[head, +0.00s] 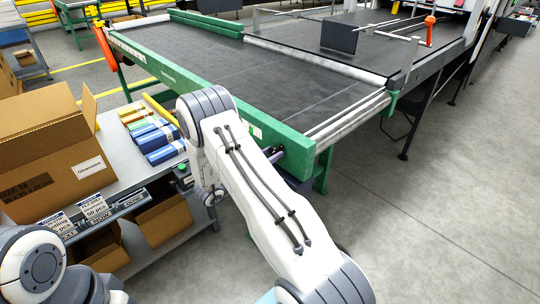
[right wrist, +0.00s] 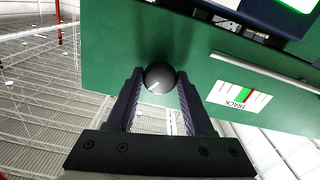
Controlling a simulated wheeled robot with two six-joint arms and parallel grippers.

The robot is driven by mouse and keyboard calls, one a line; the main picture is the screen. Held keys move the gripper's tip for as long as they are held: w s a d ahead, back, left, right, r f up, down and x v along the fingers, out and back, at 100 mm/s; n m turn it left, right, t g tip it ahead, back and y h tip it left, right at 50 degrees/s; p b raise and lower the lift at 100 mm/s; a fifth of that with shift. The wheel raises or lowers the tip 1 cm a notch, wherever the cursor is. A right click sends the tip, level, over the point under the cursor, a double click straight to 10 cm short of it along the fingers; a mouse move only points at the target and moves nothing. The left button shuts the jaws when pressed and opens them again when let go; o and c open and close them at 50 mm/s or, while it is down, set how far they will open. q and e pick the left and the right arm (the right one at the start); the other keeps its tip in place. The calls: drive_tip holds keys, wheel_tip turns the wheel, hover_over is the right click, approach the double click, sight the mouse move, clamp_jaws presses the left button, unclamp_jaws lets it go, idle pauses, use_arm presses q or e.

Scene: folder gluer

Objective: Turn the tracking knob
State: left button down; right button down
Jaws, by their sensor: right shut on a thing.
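The tracking knob (right wrist: 159,77) is a round black knob on a green panel (right wrist: 115,40) in the right wrist view. My right gripper (right wrist: 160,80) is shut on it, with one dark ridged finger on each side. A white scale label (right wrist: 240,96) marked TRACK, with a green band, is on the panel to the right of the knob. In the head view my right arm reaches toward the green-framed conveyor (head: 325,133) and hides much of the near corner. I cannot make out the knob clearly there. My left gripper is out of view.
A grey bench (head: 120,165) at left bears an open cardboard box (head: 45,165) and blue packs (head: 165,152). More cardboard boxes (head: 165,217) sit below. An orange-handled lever (head: 429,30) stands on the machine. The grey floor (head: 440,210) at right is clear.

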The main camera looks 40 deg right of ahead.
drive_tip(key=shift+m+b, duration=1.1)
drive_tip(key=shift+m, duration=1.3)
drive_tip(key=shift+c, duration=1.5)
unclamp_jaws()
drive_tip(key=a, duration=1)
drive_tip(key=shift+s+a, duration=0.3)
drive_tip(key=shift+s, duration=0.1)
